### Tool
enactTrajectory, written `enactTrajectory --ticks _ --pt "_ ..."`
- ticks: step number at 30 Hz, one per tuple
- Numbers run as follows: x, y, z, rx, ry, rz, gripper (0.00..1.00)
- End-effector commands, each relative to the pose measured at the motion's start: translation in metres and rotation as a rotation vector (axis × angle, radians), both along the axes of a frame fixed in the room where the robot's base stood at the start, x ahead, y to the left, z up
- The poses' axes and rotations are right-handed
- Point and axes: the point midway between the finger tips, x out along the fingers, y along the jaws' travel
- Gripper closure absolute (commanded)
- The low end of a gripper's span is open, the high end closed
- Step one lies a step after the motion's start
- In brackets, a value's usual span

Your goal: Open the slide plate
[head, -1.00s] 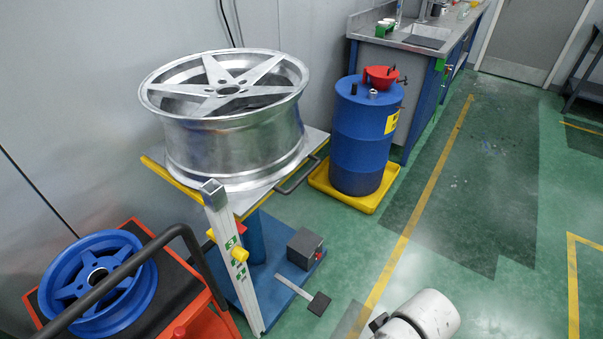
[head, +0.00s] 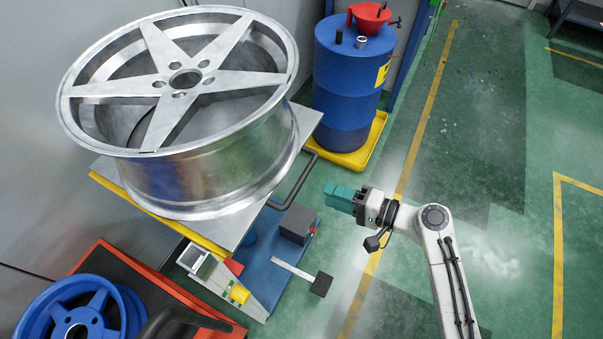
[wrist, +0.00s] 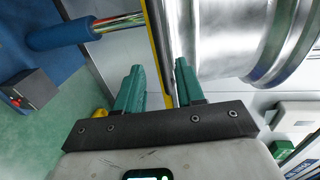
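The slide plate (head: 252,232) is a flat grey plate with a yellow strip along its near edge, under a large silver wheel (head: 205,165). A dark bar handle (head: 297,182) sticks out from its right side. My gripper (head: 340,195) is to the right of the handle, apart from it, with its teal fingers pointing left. In the wrist view my gripper (wrist: 158,70) has its two fingers apart with nothing held. A yellow and grey edge (wrist: 159,40) shows beyond the gap between them.
A blue drum (head: 347,80) stands on a yellow tray behind the plate. A blue wheel (head: 78,318) lies on a red and black stand at lower left. A pedal (head: 320,285) and grey box (head: 297,223) sit low by the base. Green floor at right is clear.

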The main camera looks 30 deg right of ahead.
Motion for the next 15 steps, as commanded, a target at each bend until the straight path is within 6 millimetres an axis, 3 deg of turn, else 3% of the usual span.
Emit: enactTrajectory --ticks 15 --pt "0.067 0.05 -0.016 -0.005 0.0 0.005 0.62"
